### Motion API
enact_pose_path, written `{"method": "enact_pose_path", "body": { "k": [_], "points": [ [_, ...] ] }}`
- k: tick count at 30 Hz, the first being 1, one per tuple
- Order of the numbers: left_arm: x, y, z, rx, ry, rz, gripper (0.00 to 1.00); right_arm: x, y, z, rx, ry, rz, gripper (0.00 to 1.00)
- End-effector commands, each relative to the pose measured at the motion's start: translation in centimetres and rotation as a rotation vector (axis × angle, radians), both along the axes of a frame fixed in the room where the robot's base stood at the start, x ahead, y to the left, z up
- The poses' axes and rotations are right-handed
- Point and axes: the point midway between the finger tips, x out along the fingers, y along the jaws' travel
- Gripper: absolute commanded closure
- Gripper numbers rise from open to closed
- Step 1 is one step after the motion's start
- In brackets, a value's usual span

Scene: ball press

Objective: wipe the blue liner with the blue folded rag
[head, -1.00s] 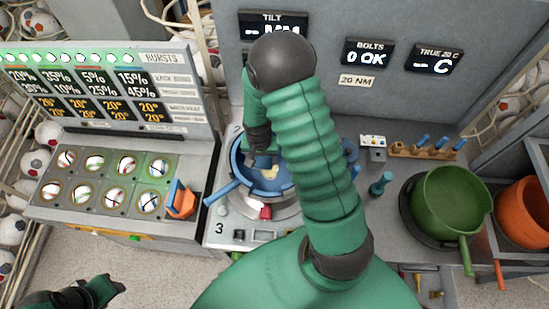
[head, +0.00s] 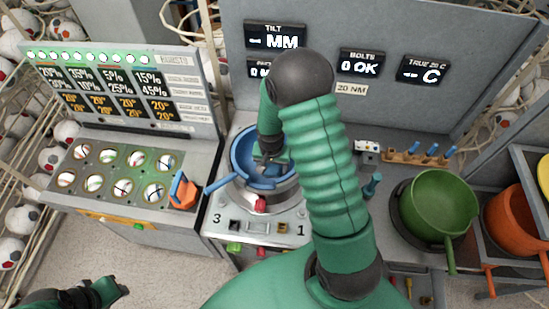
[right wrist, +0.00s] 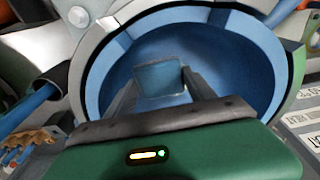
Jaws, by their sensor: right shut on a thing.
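The blue liner (head: 246,172) is a round bowl set in the metal press in the middle of the head view. It fills much of the right wrist view (right wrist: 222,62), with its rim around the top. My right gripper (head: 270,160) reaches down inside the liner. In the right wrist view its two fingers are shut on the blue folded rag (right wrist: 160,78), a small square pad against the liner's inner surface; exact contact is hard to tell. My arm covers the liner's right part. My left gripper (head: 112,288) is low at the left, away from the press; its jaws are unclear.
A blue handle (head: 221,183) sticks out left of the liner. A green pot (head: 440,205) and an orange pot (head: 518,218) stand at the right. A grey display wall (head: 400,35) rises behind.

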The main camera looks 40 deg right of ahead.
Motion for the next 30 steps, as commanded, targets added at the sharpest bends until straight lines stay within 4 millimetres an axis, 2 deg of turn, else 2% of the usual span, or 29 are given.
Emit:
{"method": "enact_pose_path", "body": {
  "k": [1, 15, 30],
  "points": [
    [0.0, 0.0, 0.8, 0.0, 0.0, 0.0, 0.64, 0.1, -0.1, 0.8, 0.0, 0.0, -0.001, 0.7],
    [0.0, 0.0, 3.8, 0.0, 0.0, 0.0, 0.64, 0.6, -0.2, 4.7, 0.0, -0.001, 0.004, 0.7],
    [0.0, 0.0, 3.8, 0.0, 0.0, 0.0, 0.64, 0.8, -0.3, 4.8, 0.0, 0.0, 0.004, 0.7]
  ]
}}
